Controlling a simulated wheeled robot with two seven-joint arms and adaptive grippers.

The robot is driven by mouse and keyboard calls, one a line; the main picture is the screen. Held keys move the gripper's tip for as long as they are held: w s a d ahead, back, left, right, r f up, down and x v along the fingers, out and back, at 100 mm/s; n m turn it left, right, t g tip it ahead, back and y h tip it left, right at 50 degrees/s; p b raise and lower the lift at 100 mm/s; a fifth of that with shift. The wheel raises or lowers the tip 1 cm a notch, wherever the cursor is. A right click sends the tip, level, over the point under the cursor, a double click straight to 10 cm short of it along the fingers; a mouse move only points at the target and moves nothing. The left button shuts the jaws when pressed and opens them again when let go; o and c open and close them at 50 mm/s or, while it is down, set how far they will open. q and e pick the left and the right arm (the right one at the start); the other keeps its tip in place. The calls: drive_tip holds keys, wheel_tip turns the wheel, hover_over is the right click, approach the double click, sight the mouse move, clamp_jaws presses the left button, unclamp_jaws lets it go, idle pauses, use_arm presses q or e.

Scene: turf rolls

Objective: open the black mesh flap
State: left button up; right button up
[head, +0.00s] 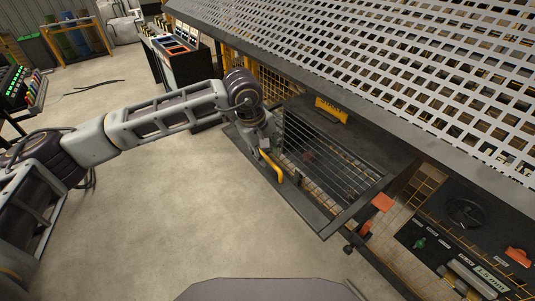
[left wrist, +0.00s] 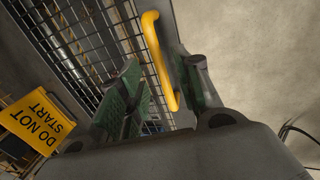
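The black mesh flap (head: 318,166) is a dark frame with thin bars, on the front of the machine in the head view. It also fills the upper left of the left wrist view (left wrist: 72,38). Its yellow bar handle (head: 271,168) is on the side near my left gripper (head: 266,150). In the left wrist view the handle (left wrist: 158,55) runs between the two green-padded fingers of my left gripper (left wrist: 160,80). The fingers are apart, with a gap on the left side of the handle; I cannot tell whether the right finger touches it. My right gripper is not in view.
A yellow "DO NOT START" sign (left wrist: 38,125) hangs beside the flap. A perforated grey cover (head: 400,70) overhangs the machine. A control panel (head: 465,240) is at the lower right and a dark cabinet (head: 182,65) behind my arm. The concrete floor (head: 190,190) is mostly clear.

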use_arm(q)
drive_tip(key=shift+x, duration=1.2)
clamp_jaws()
